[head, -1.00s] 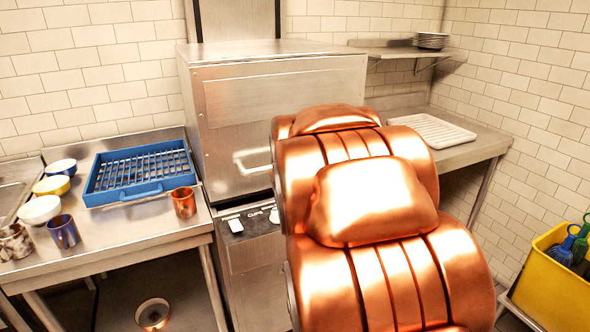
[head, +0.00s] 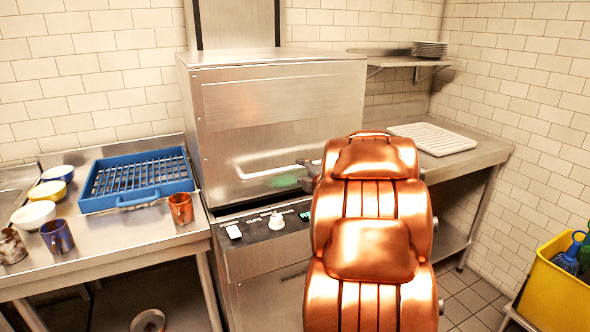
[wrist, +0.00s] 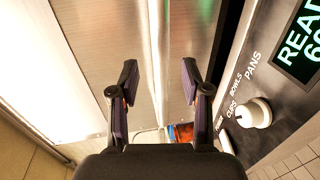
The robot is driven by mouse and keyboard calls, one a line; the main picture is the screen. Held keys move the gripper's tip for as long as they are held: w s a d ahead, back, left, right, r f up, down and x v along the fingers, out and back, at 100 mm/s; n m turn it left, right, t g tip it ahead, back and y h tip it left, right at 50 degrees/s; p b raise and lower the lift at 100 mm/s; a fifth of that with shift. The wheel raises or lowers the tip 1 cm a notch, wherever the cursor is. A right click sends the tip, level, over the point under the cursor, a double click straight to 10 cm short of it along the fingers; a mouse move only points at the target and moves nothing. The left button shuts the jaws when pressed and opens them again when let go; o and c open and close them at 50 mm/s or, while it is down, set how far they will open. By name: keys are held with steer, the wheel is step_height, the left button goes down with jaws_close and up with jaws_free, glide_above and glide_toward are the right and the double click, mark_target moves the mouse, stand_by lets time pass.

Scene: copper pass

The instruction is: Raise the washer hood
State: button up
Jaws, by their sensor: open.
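The washer hood (head: 280,105) is a large brushed-steel box, down over the washer base. Its bar handle (head: 262,170) runs across the lower front. In the head view, part of my gripper (head: 308,170) shows at the handle's right end; my copper arm hides the rest. In the wrist view, my gripper (wrist: 159,82) is open, with its two dark fingers apart in front of the steel front. A bright bar that looks like the handle (wrist: 155,45) passes between the fingers; I cannot tell whether they touch it.
The control panel (head: 268,222) with a white knob (head: 276,221) is below the hood. A blue rack (head: 138,203), a copper mug (head: 181,208) and bowls stand on the left counter. A white tray (head: 433,138) lies on the right counter. A yellow bin (head: 560,285) is at lower right.

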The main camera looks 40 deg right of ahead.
mark_target(297, 169)
steer(key=shift+p+x, duration=0.35)
steer(key=shift+x, duration=2.55)
steer(key=shift+f, duration=0.1)
jaws_close()
